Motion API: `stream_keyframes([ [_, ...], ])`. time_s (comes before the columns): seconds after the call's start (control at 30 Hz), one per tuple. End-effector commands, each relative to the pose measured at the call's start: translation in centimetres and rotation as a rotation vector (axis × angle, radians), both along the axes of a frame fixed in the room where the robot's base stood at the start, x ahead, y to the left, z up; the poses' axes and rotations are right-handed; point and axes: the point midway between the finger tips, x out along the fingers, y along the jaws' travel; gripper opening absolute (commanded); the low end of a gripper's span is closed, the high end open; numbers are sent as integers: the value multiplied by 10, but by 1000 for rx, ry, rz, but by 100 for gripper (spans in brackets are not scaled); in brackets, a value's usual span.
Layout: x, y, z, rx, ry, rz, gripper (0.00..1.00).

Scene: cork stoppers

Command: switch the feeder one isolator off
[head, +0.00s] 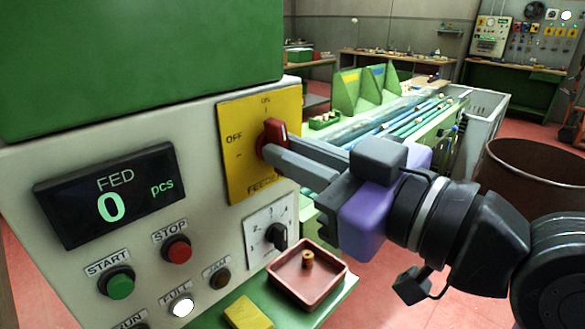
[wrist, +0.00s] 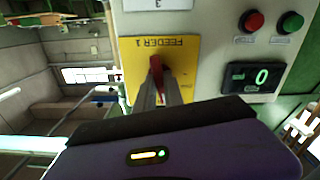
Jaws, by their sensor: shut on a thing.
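The feeder one isolator is a red rotary handle (head: 273,131) on a yellow plate (head: 240,176). The plate is marked ON at the top, OFF at the left and FEEDER at the bottom. The handle stands roughly upright, its upper end towards ON. My gripper (head: 270,153) reaches in from the right and its fingers are shut on the handle, hiding part of it. In the wrist view the red handle (wrist: 156,68) shows between the fingertips (wrist: 158,86), and the FEEDER 1 label (wrist: 160,43) appears upside down.
Below the plate are a black selector knob (head: 279,236) and a reddish tray (head: 332,284) with a cork stopper (head: 308,260). The display (head: 108,194) reads FED 0 pcs. Green START (head: 119,284) and red STOP (head: 176,249) buttons sit lower left. A brown bin (head: 530,182) stands right.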

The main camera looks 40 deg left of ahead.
Motion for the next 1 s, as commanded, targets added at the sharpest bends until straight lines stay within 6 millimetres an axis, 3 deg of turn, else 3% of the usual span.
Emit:
stream_keyframes([
  [1.0,-1,0,-5,-78,-959,1,0],
])
